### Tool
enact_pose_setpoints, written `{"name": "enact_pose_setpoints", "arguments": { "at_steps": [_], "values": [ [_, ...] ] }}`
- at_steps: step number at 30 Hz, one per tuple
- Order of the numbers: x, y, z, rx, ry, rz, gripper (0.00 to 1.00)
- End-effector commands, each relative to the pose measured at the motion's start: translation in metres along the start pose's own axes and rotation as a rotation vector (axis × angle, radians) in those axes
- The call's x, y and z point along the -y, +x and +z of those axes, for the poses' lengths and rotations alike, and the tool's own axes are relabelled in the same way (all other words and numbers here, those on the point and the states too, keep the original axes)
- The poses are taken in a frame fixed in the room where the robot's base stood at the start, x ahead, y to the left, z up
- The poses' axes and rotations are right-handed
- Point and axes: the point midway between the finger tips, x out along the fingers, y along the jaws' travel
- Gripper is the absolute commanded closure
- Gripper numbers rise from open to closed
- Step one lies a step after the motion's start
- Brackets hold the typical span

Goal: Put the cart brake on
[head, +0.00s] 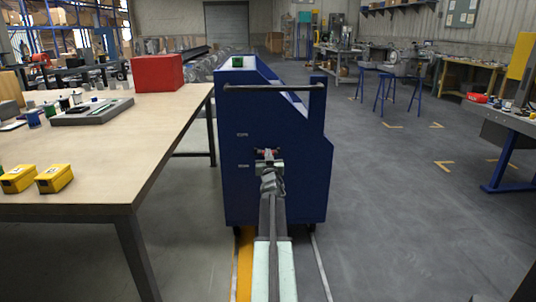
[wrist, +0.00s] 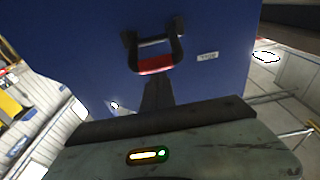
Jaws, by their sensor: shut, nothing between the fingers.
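The blue cart (head: 235,190) stands straight ahead, its end panel facing me and a dark bar handle (head: 275,88) across its top. Low on the panel is a red-gripped lever (wrist: 157,65) between dark brackets, seemingly the brake; in the head view its red part (head: 262,153) is mostly hidden by my gripper. My gripper (head: 268,168) is in front of the panel at the lever. In the wrist view its dark fingers (wrist: 157,95) are shut, empty, and point at the lever. Whether they touch it I cannot tell.
A wooden table (head: 150,140) stands close on the left, with yellow boxes (head: 54,178), a red box (head: 157,74) and small parts on it. A yellow floor stripe (head: 245,270) runs under the cart. Open floor lies to the right, before a bench (head: 510,122).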

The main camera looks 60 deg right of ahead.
Motion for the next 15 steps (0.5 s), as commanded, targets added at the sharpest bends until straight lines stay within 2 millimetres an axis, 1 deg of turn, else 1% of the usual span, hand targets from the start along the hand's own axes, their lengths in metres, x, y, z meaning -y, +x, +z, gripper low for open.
{"name": "enact_pose_setpoints", "arguments": {
  "at_steps": [1, 9, 15],
  "values": [
    [0.0, -0.003, 0.011, 0.003, 0.0, 0.001, 1.0],
    [-0.001, -0.013, 0.043, 0.004, 0.0, 0.002, 1.0],
    [-0.001, -0.015, 0.067, 0.004, 0.0, 0.002, 1.0]
  ]
}}
